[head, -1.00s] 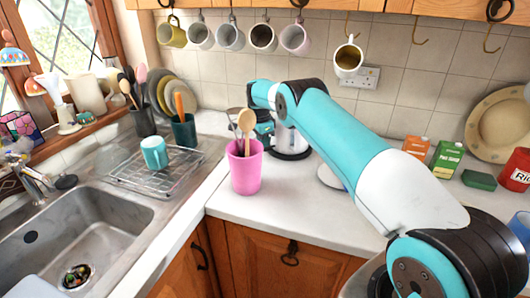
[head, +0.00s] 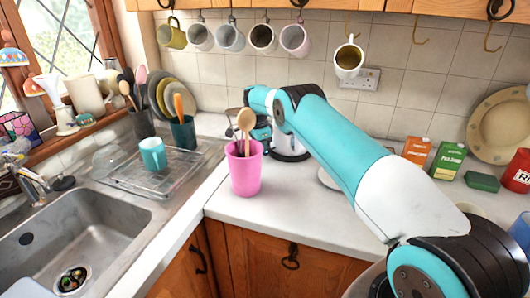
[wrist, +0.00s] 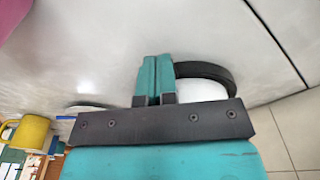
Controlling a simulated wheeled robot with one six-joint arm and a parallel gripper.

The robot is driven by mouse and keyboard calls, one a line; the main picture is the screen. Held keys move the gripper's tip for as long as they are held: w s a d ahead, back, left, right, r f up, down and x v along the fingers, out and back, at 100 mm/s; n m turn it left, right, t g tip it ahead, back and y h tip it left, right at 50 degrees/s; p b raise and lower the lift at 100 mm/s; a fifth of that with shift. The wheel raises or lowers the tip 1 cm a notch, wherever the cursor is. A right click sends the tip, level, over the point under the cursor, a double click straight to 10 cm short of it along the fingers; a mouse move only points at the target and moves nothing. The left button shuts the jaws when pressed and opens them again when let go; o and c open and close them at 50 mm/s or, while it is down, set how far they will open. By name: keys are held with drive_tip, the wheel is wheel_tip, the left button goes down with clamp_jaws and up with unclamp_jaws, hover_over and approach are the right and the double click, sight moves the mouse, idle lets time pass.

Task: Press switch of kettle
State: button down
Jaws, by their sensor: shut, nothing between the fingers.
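The white kettle (head: 288,141) stands on its dark base on the counter at the back, partly hidden behind my arm in the head view. In the wrist view, its white body (wrist: 202,91) and dark curved base edge show just right of my gripper. My gripper (wrist: 155,60) has its two teal fingers together, with nothing between them. It is close beside the kettle; I cannot tell whether it touches. In the head view the fingertips are hidden behind the pink cup and utensils. I cannot make out the kettle's switch.
A pink cup (head: 244,172) with wooden utensils stands in front of my gripper. The sink (head: 75,232) and a drying rack (head: 150,181) with a teal mug are at left. Mugs hang above. Cartons (head: 448,160) stand at right. The front counter is clear.

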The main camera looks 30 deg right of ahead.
drive_tip(key=shift+w+a+r, duration=0.1)
drive_tip(key=shift+a+r, duration=0.05)
drive_tip(key=shift+a, duration=0.35)
drive_tip(key=shift+w+a+r, duration=0.1)
drive_tip(key=shift+a, duration=0.4)
drive_tip(key=shift+d, duration=0.1)
wheel_tip(320, 180, up, 18)
drive_tip(key=a+p, duration=0.1)
drive_tip(key=p, duration=0.7)
drive_tip(key=shift+a+f, duration=0.25)
drive_tip(key=shift+a, duration=0.15)
